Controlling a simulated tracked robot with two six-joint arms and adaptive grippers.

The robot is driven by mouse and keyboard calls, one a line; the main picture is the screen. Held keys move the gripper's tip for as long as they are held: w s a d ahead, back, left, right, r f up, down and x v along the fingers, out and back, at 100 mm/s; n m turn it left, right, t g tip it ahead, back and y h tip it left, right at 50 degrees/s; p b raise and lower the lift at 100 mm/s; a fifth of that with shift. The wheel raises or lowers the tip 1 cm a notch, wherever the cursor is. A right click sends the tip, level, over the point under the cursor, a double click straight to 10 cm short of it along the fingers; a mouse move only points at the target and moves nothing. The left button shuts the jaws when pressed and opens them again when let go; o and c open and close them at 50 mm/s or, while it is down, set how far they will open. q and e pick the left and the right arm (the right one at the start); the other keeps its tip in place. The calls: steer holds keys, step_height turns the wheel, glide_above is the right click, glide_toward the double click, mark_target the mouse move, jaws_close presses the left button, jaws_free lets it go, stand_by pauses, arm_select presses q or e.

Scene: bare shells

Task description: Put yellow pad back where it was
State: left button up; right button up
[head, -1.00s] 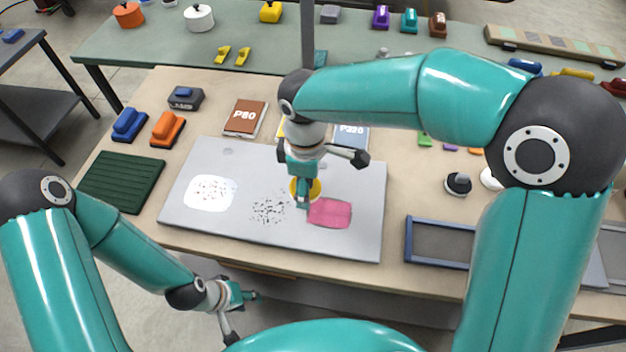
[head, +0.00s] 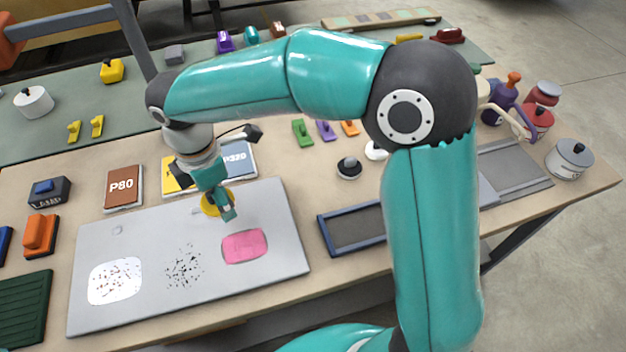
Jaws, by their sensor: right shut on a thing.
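The yellow pad (head: 210,207) is small and round, partly hidden by my right gripper (head: 224,202). The gripper is shut on it, pointing down, near the back edge of the grey board (head: 215,278). I cannot tell whether the pad touches the board or hangs just above it. The board carries a white patch with specks (head: 115,281), a black speckled patch (head: 184,267) and a pink patch (head: 245,246). My left gripper is out of view.
Behind the board lie a brown P80 block (head: 123,187), a yellow block (head: 171,177) partly hidden by my gripper and a blue P320 block (head: 238,160). A dark knob (head: 349,167) and a blue-framed tray (head: 350,228) stand to the right. An orange block (head: 40,234) lies left.

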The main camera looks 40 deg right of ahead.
steer(key=w+d+r+m+b, duration=0.1)
steer(key=w+d+r, duration=0.1)
steer(key=d, duration=0.5)
steer(key=w+d+r, duration=0.2)
steer(key=d+r, duration=0.1)
steer(key=d, duration=0.4)
steer(key=m+b, duration=0.1)
steer(key=m, duration=0.2)
glide_above(316, 179)
step_height(316, 179, down, 15)
steer(key=shift+r, duration=0.1)
step_height(316, 179, down, 5)
steer(key=shift+f, duration=0.1)
steer(key=o, duration=1.2)
